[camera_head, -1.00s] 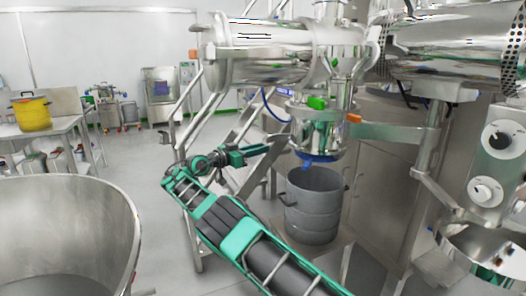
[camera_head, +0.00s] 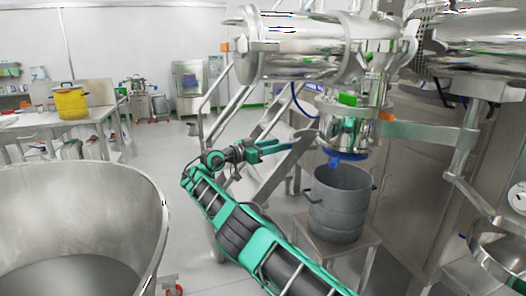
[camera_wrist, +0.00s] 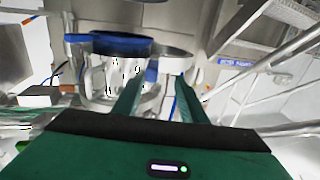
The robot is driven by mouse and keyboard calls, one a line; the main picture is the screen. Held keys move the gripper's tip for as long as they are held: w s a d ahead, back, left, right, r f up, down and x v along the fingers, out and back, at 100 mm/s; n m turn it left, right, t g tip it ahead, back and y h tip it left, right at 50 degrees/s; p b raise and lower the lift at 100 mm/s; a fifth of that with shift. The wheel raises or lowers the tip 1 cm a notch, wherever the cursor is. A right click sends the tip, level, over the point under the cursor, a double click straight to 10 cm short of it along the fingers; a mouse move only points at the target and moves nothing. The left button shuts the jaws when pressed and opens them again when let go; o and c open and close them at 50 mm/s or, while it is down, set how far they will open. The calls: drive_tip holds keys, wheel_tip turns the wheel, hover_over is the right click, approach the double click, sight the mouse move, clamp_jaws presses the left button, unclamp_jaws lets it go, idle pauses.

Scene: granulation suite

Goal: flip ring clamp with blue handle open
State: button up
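The ring clamp with blue handle (camera_head: 347,155) sits around the bottom outlet of the steel vessel. Its blue handle (camera_head: 334,163) sticks out at the near left. In the wrist view the blue ring (camera_wrist: 112,45) is at upper left, and the handle (camera_wrist: 152,70) shows beyond and between the fingertips. Whether the clamp is latched is too small to tell. My gripper (camera_head: 280,146) is left of the clamp, apart from it, at about its height. In the wrist view my gripper (camera_wrist: 157,90) has its two green fingers apart with nothing between them.
A grey metal drum (camera_head: 342,205) stands on a small steel table (camera_head: 335,250) under the vessel (camera_head: 350,115). Steel stairs (camera_head: 265,150) rise behind my arm. A large steel bowl (camera_head: 85,230) is at front left. A steel arm (camera_head: 425,133) extends right of the vessel.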

drive_tip(key=v, duration=0.7)
drive_tip(key=shift+a, duration=0.15)
drive_tip(key=shift+w, duration=0.15)
